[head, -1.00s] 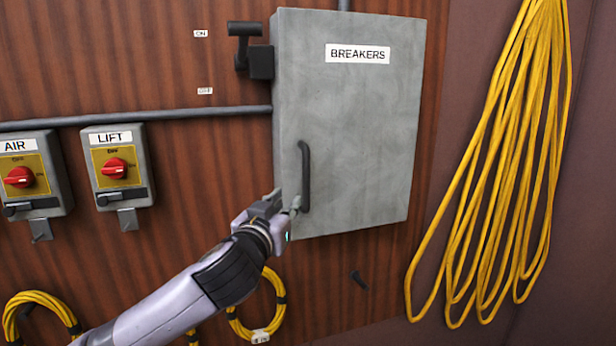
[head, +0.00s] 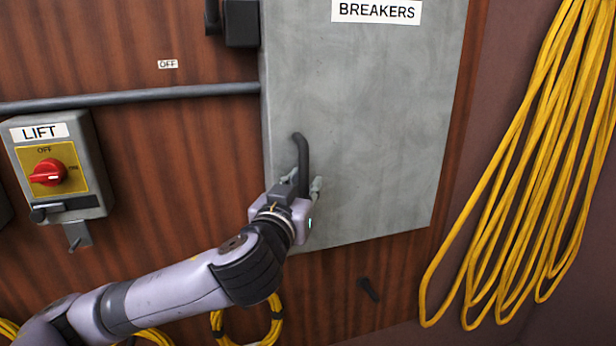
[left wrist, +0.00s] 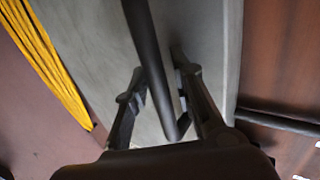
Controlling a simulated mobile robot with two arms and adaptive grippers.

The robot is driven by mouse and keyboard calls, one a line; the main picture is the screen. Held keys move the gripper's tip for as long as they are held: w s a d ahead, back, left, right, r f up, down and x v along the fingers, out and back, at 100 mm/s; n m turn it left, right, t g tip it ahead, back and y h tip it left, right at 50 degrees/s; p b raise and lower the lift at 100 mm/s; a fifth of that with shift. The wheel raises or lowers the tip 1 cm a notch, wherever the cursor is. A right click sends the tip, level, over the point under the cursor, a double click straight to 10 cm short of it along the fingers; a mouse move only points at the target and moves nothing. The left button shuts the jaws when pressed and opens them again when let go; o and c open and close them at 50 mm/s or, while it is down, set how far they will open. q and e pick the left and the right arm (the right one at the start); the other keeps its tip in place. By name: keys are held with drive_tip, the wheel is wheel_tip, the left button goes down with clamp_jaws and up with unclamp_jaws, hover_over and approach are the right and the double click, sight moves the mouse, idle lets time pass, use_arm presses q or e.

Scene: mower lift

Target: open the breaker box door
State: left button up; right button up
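The grey breaker box door (head: 370,115), labelled BREAKERS, looks closed on the wood-panelled wall. Its dark vertical bar handle (head: 303,155) is near the door's left edge. My left gripper (head: 305,182) is at the lower part of the handle, with one finger on each side of it. In the left wrist view the handle (left wrist: 146,45) runs between the two open fingers (left wrist: 160,72), with a gap visible to the left finger. The handle's lower end is partly hidden by the gripper in the head view. My right gripper is not in view.
A LIFT switch box (head: 55,165) with a red knob is on the wall at left. A grey conduit (head: 130,98) runs to the box. Yellow cable (head: 520,180) hangs at right, and a yellow coil (head: 248,325) hangs below. A dark lever (head: 243,22) is at the box's upper left.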

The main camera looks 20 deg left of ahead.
use_arm(q)
drive_tip(key=shift+s+r, duration=0.15)
drive_tip(key=shift+s, duration=0.1)
drive_tip(key=shift+c, duration=0.4)
clamp_jaws()
